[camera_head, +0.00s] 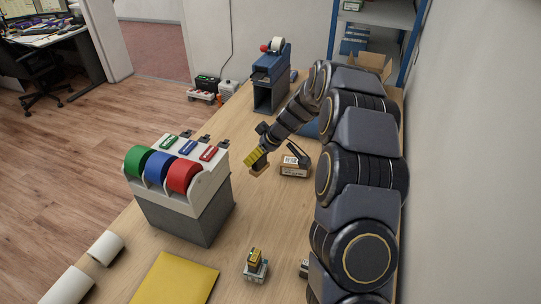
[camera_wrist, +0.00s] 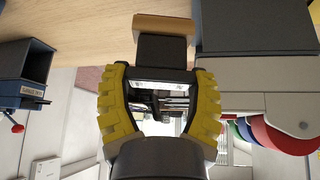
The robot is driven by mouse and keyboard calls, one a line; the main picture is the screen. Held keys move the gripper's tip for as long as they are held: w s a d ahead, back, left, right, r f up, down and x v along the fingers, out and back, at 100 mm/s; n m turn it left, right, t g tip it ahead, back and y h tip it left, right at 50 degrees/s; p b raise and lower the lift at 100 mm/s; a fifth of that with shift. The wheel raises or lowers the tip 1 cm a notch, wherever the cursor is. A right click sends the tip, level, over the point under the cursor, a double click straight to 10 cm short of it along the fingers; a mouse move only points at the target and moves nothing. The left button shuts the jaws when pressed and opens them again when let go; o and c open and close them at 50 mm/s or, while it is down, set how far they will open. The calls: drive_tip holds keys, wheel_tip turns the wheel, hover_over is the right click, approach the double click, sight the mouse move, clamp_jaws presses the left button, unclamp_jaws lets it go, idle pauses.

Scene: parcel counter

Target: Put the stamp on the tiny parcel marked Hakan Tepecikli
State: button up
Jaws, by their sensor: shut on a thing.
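My gripper (camera_head: 257,157) has yellow ribbed fingers and hangs above the counter, left of a small parcel. In the wrist view my gripper (camera_wrist: 160,85) is shut on the stamp (camera_wrist: 163,50), a dark block with a flat wooden base (camera_wrist: 165,25). The wooden base also shows below the fingers in the head view. A small brown parcel (camera_head: 294,171) with a white label lies just right of my gripper, with a black object (camera_head: 298,154) on or against it. Its label is too small to read, so I cannot tell whether it is marked Hakan Tepecikli.
A tape dispenser (camera_head: 184,206) with green, blue and red rolls stands left. A small stack (camera_head: 256,264) and a yellow envelope (camera_head: 174,281) lie at the front. A blue-grey machine (camera_head: 267,90) stands at the back. Bare counter (camera_head: 262,215) lies between the dispenser and my arm.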

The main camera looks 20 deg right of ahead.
drive_tip(key=s+d+r+m+h, duration=0.3)
drive_tip(key=s+d+r+m, duration=0.15)
drive_tip(key=d, duration=0.55)
drive_tip(key=m, duration=0.1)
hover_over(295, 161)
drive_tip(key=shift+t, duration=0.4)
wheel_tip(295, 161, down, 10)
drive_tip(key=shift+s+f, duration=0.1)
drive_tip(key=shift+f, duration=1.55)
drive_tip(key=shift+f, duration=0.15)
drive_tip(key=o, duration=1.1)
